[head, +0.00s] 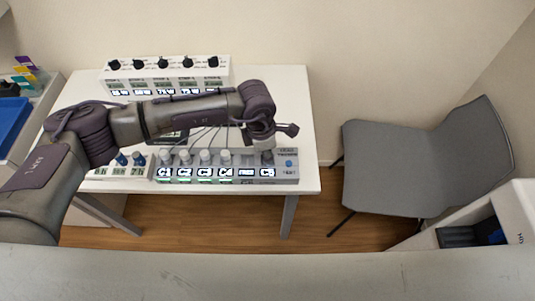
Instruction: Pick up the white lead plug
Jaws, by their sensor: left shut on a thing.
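My left gripper (266,147) points down at the right part of the grey device with a row of lit labels, above the label C5. It is shut on a small plug that is mostly hidden by the fingers; I take it for the white lead plug, but its colour is not clear. Several pale plugs (205,157) stand upright in a row along the device (291,178), above labels C1 to C4. Thin dark leads run back from them under my left arm. My right gripper is not in view.
A white table (290,90) carries the devices. A white box with black knobs (187,63) stands at the back. A smaller panel with blue knobs (122,171) is at the left. A grey chair (420,165) stands to the right, with bare floor between.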

